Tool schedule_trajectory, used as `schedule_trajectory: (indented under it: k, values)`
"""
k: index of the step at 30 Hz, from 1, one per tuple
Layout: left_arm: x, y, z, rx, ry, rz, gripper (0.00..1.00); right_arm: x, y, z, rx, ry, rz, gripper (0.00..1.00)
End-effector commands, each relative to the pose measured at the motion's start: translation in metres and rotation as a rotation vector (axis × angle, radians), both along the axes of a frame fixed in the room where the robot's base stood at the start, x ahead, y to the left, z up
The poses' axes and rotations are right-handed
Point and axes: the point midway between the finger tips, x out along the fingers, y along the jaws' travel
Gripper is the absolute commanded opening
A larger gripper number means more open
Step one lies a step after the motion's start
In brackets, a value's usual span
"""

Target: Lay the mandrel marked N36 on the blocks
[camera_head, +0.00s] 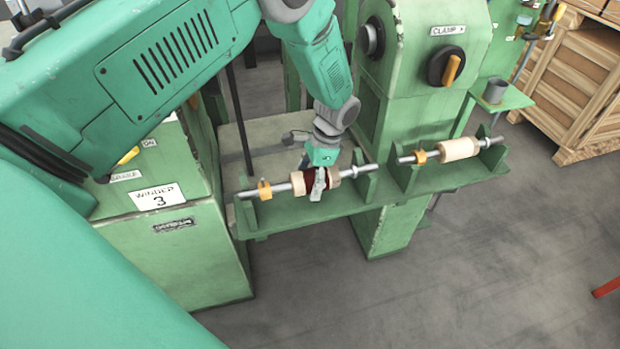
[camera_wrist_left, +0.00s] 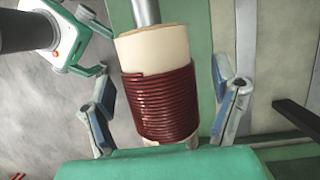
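A mandrel (camera_head: 298,185) with a dark red wire coil on a cream core spans the left pair of upright green blocks (camera_head: 367,187). Its coil (camera_wrist_left: 164,103) fills the middle of the left wrist view. My left gripper (camera_head: 318,184) is down at this coil. In the left wrist view its fingers (camera_wrist_left: 163,108) stand open on either side of the coil, with gaps. A second mandrel (camera_head: 458,150) with a bare cream core lies on the right blocks. No N36 marking is legible on either. My right gripper (camera_wrist_left: 94,43) appears open at upper left in the wrist view.
A green machine labelled WINDER 3 (camera_head: 160,196) stands at left. A column labelled CLAMP (camera_head: 448,31) rises behind the blocks. A grey cup (camera_head: 495,91) stands on a small shelf, and wooden crates (camera_head: 577,85) are at right. The front floor is clear.

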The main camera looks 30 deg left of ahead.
Motion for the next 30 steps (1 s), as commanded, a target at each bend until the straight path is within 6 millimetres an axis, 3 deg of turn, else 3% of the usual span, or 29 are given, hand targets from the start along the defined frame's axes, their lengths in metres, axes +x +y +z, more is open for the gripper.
schedule_trajectory:
  k: [5,19,24,30]
  values:
    - [0.003,-0.001,0.009,0.000,0.000,-0.001,0.80,-0.003,0.000,0.001,0.000,-0.003,0.000,0.00]
    - [0.029,-0.017,0.095,0.000,-0.001,0.000,0.80,-0.003,0.000,0.001,0.000,-0.003,0.000,0.00]
    - [0.033,-0.019,0.109,0.000,0.001,0.000,0.80,-0.003,0.000,0.001,0.000,-0.003,0.000,0.00]
    - [0.033,-0.020,0.112,0.000,0.003,0.001,0.80,-0.003,0.000,0.001,0.000,-0.003,0.000,0.00]
